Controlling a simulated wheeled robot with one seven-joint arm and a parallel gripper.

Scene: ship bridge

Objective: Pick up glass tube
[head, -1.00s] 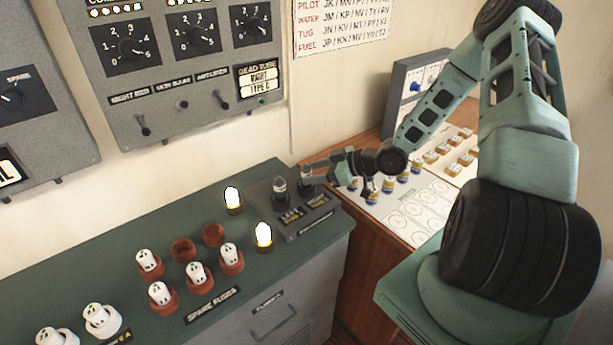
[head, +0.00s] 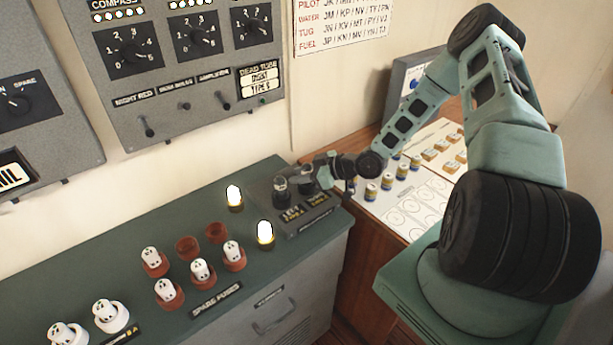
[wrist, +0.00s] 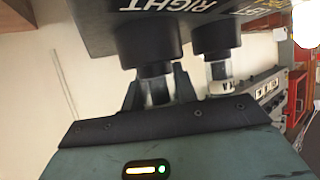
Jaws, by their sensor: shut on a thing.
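Two glass tubes stand upright side by side in dark sockets on a grey holder (head: 318,213) at the green cabinet's right end. The left tube (head: 280,188) stands free; it also shows in the wrist view (wrist: 219,70). My gripper (wrist: 158,92) is shut on the right glass tube (wrist: 158,94), with a finger on either side of the clear glass. The tube still meets its black socket (wrist: 150,45). In the head view, my gripper (head: 314,173) reaches the right tube from the right and partly hides it. The upside-down word RIGHT shows beside that socket in the wrist view.
Two glowing lamps (head: 235,197) (head: 265,233) stand left of the holder. White fuses in red-brown cups (head: 167,291) fill the cabinet's middle. A grey panel with knobs and switches (head: 188,117) is on the wall behind. A wooden desk with small yellow-and-white pieces (head: 371,193) lies to the right.

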